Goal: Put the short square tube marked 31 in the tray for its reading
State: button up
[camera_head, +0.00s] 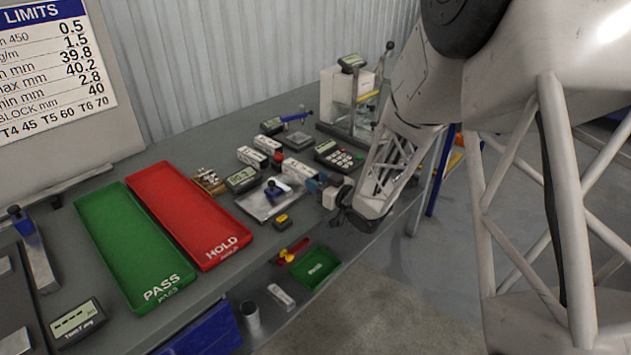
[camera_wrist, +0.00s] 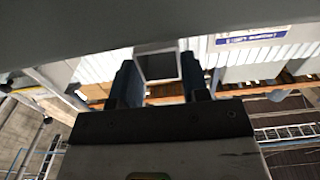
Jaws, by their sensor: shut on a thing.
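My gripper (camera_head: 328,190) is at the right front edge of the table. In the wrist view its two dark fingers (camera_wrist: 157,85) are shut on a short white square tube (camera_wrist: 157,49), whose open end faces the camera. The held tube also shows as a pale block (camera_head: 331,197) at the gripper in the head view; its number cannot be read. A green tray (camera_head: 112,243) marked PASS and a red tray (camera_head: 170,215) marked HOLD lie side by side, left of my gripper, and look empty.
Several white tubes (camera_head: 267,143) lie on the table behind my gripper, near a keypad device (camera_head: 338,156) and a small display (camera_head: 242,180). A limits sign (camera_head: 58,70) stands at left.

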dwell(0.3)
jog(key=shift+w+a+f, duration=0.2)
jog(key=shift+w+f, duration=0.3)
jog(key=shift+w, duration=0.3)
jog(key=shift+w+a+f, duration=0.15)
jog(key=shift+w+f, duration=0.3)
jog(key=shift+w, duration=0.3)
jog(key=o, duration=1.1)
jog(key=shift+c, duration=0.2)
jog(key=shift+f, duration=0.2)
jog(key=v, duration=0.8)
jog(key=shift+a, duration=0.2)
jog(key=shift+s+r, duration=0.1)
jog(key=shift+r, duration=0.05)
